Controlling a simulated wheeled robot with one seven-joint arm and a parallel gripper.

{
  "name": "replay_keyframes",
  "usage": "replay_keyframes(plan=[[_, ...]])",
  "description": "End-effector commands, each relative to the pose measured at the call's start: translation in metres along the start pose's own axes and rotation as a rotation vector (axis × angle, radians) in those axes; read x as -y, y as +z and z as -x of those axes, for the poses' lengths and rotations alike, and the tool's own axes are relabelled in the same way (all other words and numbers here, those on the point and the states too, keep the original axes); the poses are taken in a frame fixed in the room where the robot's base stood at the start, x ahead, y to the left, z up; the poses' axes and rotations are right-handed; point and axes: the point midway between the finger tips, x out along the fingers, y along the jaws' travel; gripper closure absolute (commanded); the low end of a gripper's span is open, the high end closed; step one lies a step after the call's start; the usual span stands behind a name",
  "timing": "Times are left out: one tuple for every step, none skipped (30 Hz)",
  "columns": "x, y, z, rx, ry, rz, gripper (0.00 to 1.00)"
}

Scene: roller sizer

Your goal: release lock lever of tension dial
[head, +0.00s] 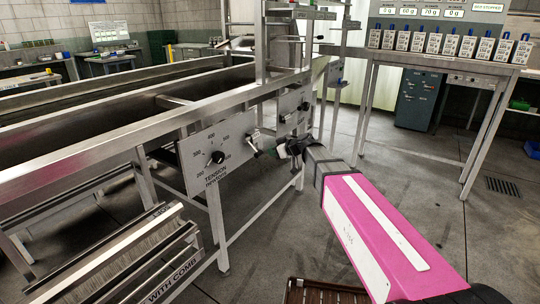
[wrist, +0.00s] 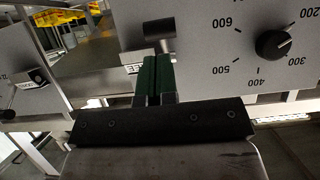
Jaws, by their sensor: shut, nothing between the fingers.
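The tension dial (head: 205,158) is a pale plate with numbers and a round black knob, on the near side of the machine frame. It also shows upside down in the wrist view (wrist: 225,42). The lock lever (head: 252,146) sits at the plate's right edge in the head view. In the wrist view its dark cylindrical part (wrist: 158,31) lies just beyond my fingertips, beside a partly hidden label (wrist: 130,70). My gripper (wrist: 154,62) is shut and empty, its green fingers together. In the head view it (head: 276,151) is close by the lever; I cannot tell whether they touch.
A second panel (head: 294,105) with a lever is farther right on the frame; it shows at left in the wrist view (wrist: 25,70). A comb-roller unit (head: 130,262) stands low at front left. A bench with several labelled blocks (head: 450,60) stands back right. Floor between is open.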

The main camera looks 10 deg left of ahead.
Motion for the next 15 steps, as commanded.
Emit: replay_keyframes(plan=[[0.002,0.008,0.013,0.002,0.002,-0.003,1.00],[0.002,0.011,0.019,0.001,0.003,-0.003,1.00],[0.002,0.015,0.027,0.002,0.003,-0.002,1.00],[0.002,0.018,0.032,0.002,0.002,-0.002,1.00],[0.002,0.020,0.037,0.002,0.002,-0.002,1.00],[0.002,0.024,0.044,0.001,0.002,-0.003,1.00],[0.002,0.026,0.049,0.001,0.002,-0.003,1.00],[0.002,0.029,0.053,0.001,0.002,-0.003,1.00],[0.002,0.031,0.059,0.001,0.001,-0.002,1.00],[0.002,0.033,0.062,0.001,0.001,-0.002,1.00],[0.001,0.035,0.066,0.001,0.001,-0.002,1.00],[0.001,0.037,0.070,0.001,0.001,-0.002,1.00],[0.001,0.038,0.072,0.001,0.001,-0.002,1.00],[0.001,0.039,0.074,0.001,0.001,-0.002,1.00],[0.001,0.040,0.076,0.001,0.001,-0.002,1.00]])
